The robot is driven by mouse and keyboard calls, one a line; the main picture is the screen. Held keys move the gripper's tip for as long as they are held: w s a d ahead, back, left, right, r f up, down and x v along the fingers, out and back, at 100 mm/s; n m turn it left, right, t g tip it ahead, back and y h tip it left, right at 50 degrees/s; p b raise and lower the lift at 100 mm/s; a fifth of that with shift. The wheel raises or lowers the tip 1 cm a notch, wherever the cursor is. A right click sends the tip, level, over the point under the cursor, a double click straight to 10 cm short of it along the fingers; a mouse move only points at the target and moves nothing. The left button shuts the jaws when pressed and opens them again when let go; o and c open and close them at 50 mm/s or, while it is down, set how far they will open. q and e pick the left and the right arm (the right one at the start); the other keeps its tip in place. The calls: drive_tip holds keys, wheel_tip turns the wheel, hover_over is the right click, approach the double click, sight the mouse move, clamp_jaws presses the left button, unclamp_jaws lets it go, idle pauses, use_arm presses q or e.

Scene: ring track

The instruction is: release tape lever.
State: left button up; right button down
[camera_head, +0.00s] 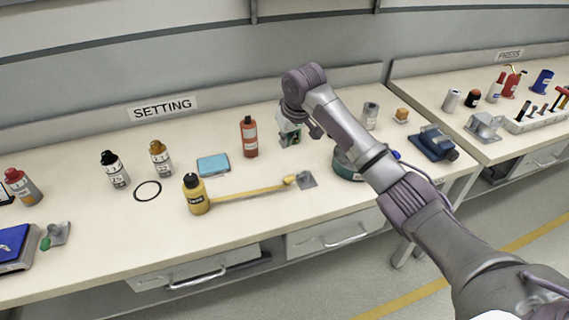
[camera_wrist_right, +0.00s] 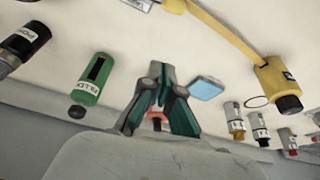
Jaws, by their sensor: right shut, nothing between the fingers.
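On the bench, a yellow bottle-like holder (camera_head: 197,194) with a black cap has a yellow strip (camera_head: 247,193) running right to a small yellow lever (camera_head: 290,180) beside a grey plate (camera_head: 307,180). In the right wrist view, the holder (camera_wrist_right: 275,80) is at right, the strip (camera_wrist_right: 228,32) slants up, and the yellow lever end (camera_wrist_right: 174,5) is cut by the top edge. My right gripper (camera_head: 290,137) hangs behind the lever, apart from it. Its green fingers (camera_wrist_right: 160,75) are shut with nothing held. My left gripper is out of view.
A red bottle (camera_head: 249,137) and a blue pad (camera_head: 213,165) stand left of the gripper. A green round object (camera_head: 346,166) is partly hidden by my arm. A green filler bottle (camera_wrist_right: 93,80) shows in the wrist view. Bench front before the strip is clear.

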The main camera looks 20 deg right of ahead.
drive_tip(key=x, duration=1)
drive_tip(key=shift+s+f+p, duration=0.1)
drive_tip(key=shift+s+p, duration=0.1)
drive_tip(key=shift+p, duration=0.15)
drive_tip(key=shift+s+d+f+p, duration=0.1)
drive_tip(key=shift+s+p, duration=0.1)
drive_tip(key=shift+s, duration=0.2)
drive_tip(key=shift+s+d+p, duration=0.15)
drive_tip(key=shift+s+p, duration=0.05)
drive_tip(key=shift+s, duration=0.2)
drive_tip(key=shift+s+d+f+p, duration=0.15)
drive_tip(key=shift+s+p, duration=0.15)
drive_tip(key=shift+s, duration=0.35)
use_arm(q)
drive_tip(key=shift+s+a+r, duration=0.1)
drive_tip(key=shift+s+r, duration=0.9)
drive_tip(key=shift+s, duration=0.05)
use_arm(e)
drive_tip(key=shift+s+f, duration=0.1)
drive_tip(key=shift+s, duration=0.2)
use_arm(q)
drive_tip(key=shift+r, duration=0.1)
